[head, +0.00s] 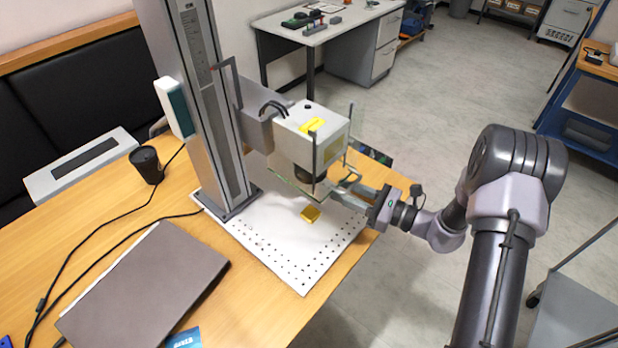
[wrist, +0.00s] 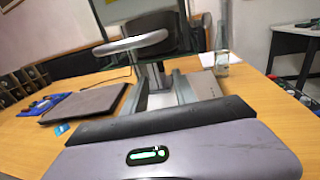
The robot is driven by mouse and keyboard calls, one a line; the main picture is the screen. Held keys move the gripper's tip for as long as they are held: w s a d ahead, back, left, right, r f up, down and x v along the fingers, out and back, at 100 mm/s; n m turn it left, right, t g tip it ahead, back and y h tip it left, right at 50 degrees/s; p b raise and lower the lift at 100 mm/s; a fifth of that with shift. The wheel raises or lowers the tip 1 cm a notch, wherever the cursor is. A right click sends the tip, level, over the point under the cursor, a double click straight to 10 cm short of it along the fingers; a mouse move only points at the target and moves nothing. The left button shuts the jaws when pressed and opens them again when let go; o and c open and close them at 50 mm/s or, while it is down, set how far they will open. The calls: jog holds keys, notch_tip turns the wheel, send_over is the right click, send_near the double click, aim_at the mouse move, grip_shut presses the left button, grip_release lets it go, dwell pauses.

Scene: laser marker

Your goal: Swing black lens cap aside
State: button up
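The laser marker's boxy white head (head: 312,135) hangs from a tall grey column. A dark round part (head: 306,174) shows under the head; I cannot tell for certain whether it is the black lens cap or the lens housing. In the wrist view a dark cylinder (wrist: 150,27) is at the top, with a pale curved bar (wrist: 130,43) across its lower part. My gripper (head: 340,188) reaches in from the right, close beside and below the head. Its fingertips are partly lost against the frame and glass there, so contact and finger opening are unclear.
A closed laptop (head: 145,290), a black cup (head: 147,164) and cables occupy the table's left. Open floor lies to the right.

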jog(key=b+x, duration=0.1)
jog(key=x, duration=0.9)
jog(key=shift+b, duration=0.4)
grip_shut()
dwell(0.7)
